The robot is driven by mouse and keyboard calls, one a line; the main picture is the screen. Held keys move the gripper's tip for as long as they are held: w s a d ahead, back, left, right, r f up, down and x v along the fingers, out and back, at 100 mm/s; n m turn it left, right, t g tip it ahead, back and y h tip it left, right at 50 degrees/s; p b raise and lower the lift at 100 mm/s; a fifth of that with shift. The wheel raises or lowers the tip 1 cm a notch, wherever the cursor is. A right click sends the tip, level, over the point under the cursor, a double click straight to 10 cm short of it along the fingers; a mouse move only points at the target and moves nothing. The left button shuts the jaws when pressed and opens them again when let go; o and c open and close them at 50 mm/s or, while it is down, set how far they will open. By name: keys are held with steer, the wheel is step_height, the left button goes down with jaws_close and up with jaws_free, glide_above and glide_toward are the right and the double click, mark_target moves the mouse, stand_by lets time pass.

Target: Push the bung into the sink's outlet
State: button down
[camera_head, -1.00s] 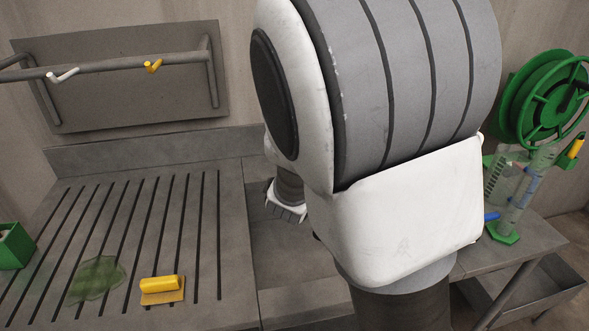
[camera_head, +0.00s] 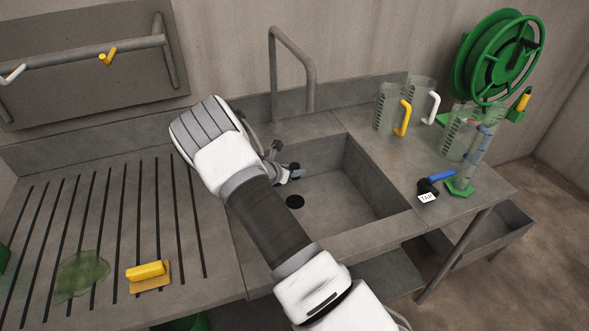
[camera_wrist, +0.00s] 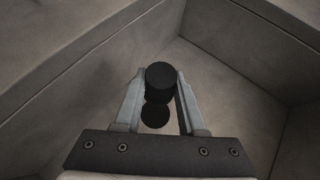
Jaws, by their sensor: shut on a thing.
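The bung (camera_wrist: 160,74) is a black cylinder pinched between the two grey fingers of my gripper (camera_wrist: 160,88) in the wrist view. In the head view my gripper (camera_head: 291,173) is inside the sink (camera_head: 350,196), shut on the small dark bung. The outlet (camera_head: 295,202) is a black round hole in the sink floor, a little nearer the camera than the gripper. In the wrist view a dark disc, seemingly the outlet (camera_wrist: 155,116), shows between the fingers below the bung. The bung appears apart from the outlet; its height above the floor is hard to tell.
A tall tap (camera_head: 312,88) rises behind the sink. Clear jugs with a yellow handle (camera_head: 402,118) and a white handle (camera_head: 431,108) stand right, near a blue-handled thing labelled TAP (camera_head: 428,197). A yellow-handled scraper (camera_head: 147,272) lies on the ribbed drainer.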

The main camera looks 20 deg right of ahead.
steer(key=shift+d+f, duration=0.1)
steer(key=shift+f, duration=0.4)
step_height(320, 180, down, 7)
steer(key=b, duration=0.4)
steer(key=shift+r+b, duration=0.2)
steer(key=shift+b, duration=0.1)
steer(key=shift+f+b, duration=1.15)
steer(key=shift+b, duration=0.05)
steer(key=shift+r, duration=0.1)
steer(key=shift+f+b, duration=1.3)
steer(key=shift+b, duration=0.1)
steer(key=shift+c, duration=2.1)
jaws_free()
